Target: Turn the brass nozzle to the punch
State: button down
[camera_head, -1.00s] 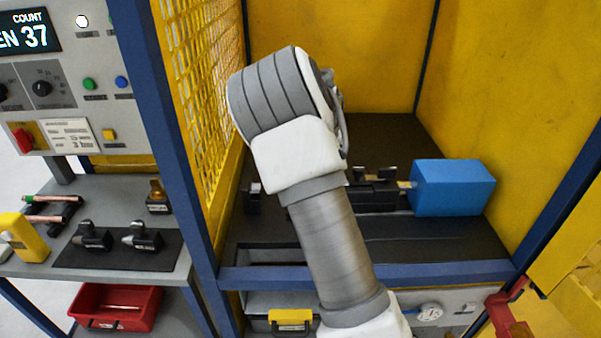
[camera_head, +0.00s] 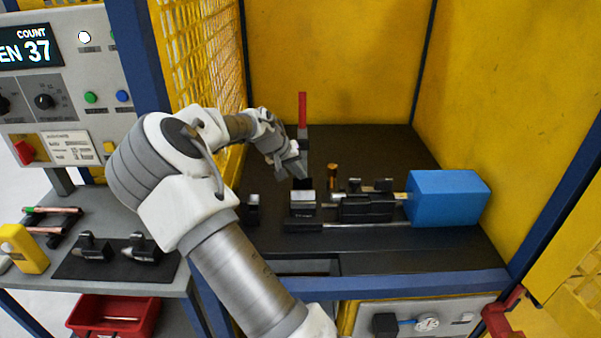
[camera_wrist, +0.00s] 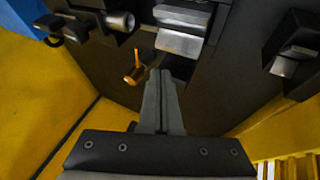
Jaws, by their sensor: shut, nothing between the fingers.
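The brass nozzle (camera_head: 333,176) stands upright behind the black machine block inside the yellow enclosure. In the wrist view the nozzle (camera_wrist: 134,72) is a small post with a thin spout pointing up in the picture. My gripper (camera_head: 300,178) is left of the nozzle in the head view. In the wrist view my gripper (camera_wrist: 160,75) is shut and empty, its tips close beside the nozzle but apparently apart from it. A short grey cylinder (camera_wrist: 120,21) at the upper left may be the punch; I cannot be sure.
A silver-topped block (camera_head: 303,203) stands just in front of my gripper. A blue box (camera_head: 449,198) is at the right. A red upright handle (camera_head: 302,108) rises behind. Yellow mesh (camera_head: 200,70) bounds the left side. The black bed (camera_head: 375,150) behind is mostly clear.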

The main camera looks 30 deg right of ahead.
aim_at(331, 189)
jog(key=x, duration=0.7)
jog(key=shift+d+f, duration=0.15)
jog(key=shift+f, duration=0.1)
jog(key=shift+s+d+p, duration=0.25)
jog(key=shift+d, duration=0.35)
jog(key=shift+s+d+p, duration=0.2)
jog(key=shift+d, duration=0.35)
jog(key=shift+s+d+f, duration=0.2)
jog(key=shift+s+d, duration=0.05)
jog(key=shift+d, duration=0.25)
jog(key=shift+s+d+f+b, duration=0.15)
jog(key=shift+d+b, duration=0.05)
jog(key=shift+b, duration=0.1)
jog(key=shift+s+d+n+t+b, duration=0.4)
jog(key=shift+d+n+b, duration=0.15)
jog(key=shift+n+b, duration=0.2)
